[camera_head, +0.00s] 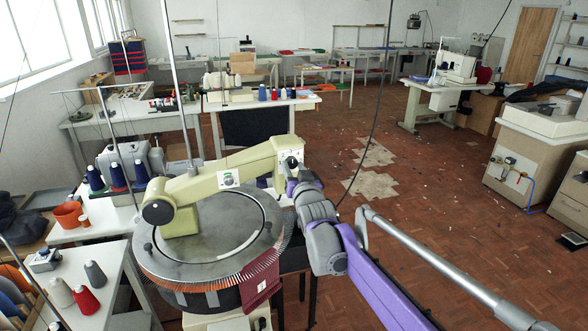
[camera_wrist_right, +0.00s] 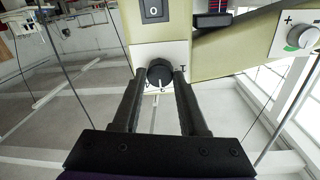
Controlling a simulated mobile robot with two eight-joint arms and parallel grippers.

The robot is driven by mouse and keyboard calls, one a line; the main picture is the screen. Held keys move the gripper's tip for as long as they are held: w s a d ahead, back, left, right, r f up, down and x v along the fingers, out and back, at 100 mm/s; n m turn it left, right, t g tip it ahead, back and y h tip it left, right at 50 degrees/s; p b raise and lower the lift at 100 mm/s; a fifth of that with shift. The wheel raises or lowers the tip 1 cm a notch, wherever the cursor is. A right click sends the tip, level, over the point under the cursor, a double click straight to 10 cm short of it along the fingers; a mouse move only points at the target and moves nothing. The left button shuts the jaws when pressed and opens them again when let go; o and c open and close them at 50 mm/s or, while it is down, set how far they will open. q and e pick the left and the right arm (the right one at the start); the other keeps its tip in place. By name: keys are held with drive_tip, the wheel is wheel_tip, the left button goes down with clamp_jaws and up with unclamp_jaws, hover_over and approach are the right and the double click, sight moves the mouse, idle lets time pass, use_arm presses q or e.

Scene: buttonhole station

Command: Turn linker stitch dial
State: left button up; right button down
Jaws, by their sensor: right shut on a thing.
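The linker (camera_head: 260,150) is a pale green machine arm over a round grey plate ringed with points. Its stitch dial is a small black knob (camera_wrist_right: 159,71) on a white plate with marks, below a dark switch, in the right wrist view. My right gripper (camera_wrist_right: 158,82) has one finger on each side of the knob and is shut on it. In the head view my right gripper (camera_head: 291,182) is at the end of the linker's arm, and the hand hides part of the contact. My left gripper is not in view.
A second knob (camera_head: 229,179) sits on the linker's arm; it shows a plus mark and green in the right wrist view (camera_wrist_right: 302,37). Maroon fabric (camera_head: 261,284) hangs from the plate's rim. Yarn cones (camera_head: 86,288) stand on the table at left. The floor at right is open.

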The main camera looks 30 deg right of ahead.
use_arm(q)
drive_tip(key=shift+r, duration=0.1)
use_arm(e)
drive_tip(key=n+p, duration=0.1)
drive_tip(key=n, duration=0.3)
drive_tip(key=shift+n, duration=0.3)
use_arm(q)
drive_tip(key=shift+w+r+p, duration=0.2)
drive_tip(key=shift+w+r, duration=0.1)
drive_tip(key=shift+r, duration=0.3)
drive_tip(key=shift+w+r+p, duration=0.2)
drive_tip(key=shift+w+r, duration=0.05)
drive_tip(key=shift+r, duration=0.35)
use_arm(e)
drive_tip(key=shift+n+t, duration=0.3)
drive_tip(key=shift+n, duration=1.8)
drive_tip(key=shift+c, duration=2.2)
unclamp_jaws()
drive_tip(key=shift+s, duration=0.1)
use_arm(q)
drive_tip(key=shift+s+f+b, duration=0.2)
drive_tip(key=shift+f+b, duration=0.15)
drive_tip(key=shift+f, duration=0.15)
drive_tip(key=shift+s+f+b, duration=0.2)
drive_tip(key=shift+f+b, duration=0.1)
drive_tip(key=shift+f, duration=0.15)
use_arm(e)
drive_tip(key=v, duration=1)
drive_tip(key=shift+s, duration=0.35)
